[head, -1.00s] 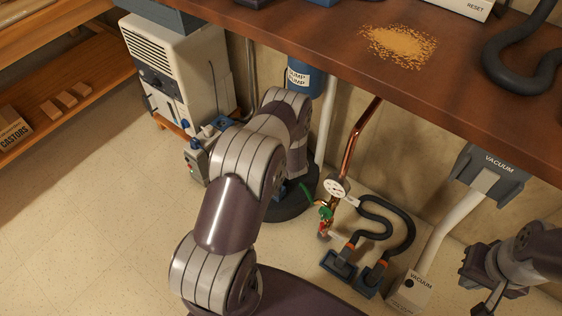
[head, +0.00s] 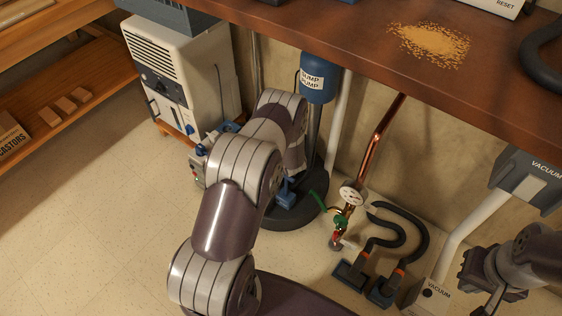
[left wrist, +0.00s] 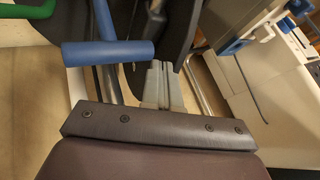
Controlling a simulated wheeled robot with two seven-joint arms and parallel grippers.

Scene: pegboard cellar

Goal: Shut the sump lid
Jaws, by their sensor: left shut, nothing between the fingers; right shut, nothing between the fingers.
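A dark round sump base (head: 300,212) stands on the floor under the bench, partly hidden by my left arm. A blue handle-like part (head: 287,194) shows over it; I cannot tell for sure whether it belongs to the lid. In the left wrist view, a blue bar (left wrist: 105,53) lies just left of my left gripper (left wrist: 161,70), with a dark panel (left wrist: 172,22) beyond it. My left gripper is shut and empty; contact with the bar is unclear. My right gripper (head: 493,300) is shut and empty at the lower right, away from the sump.
The blue sump pump (head: 317,85) rises beside the base. A copper pipe with a gauge (head: 352,196) and black hoses (head: 400,225) stand to its right. A white cabinet unit (head: 185,80) is behind left. The bench (head: 350,35) overhangs. Floor at left is clear.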

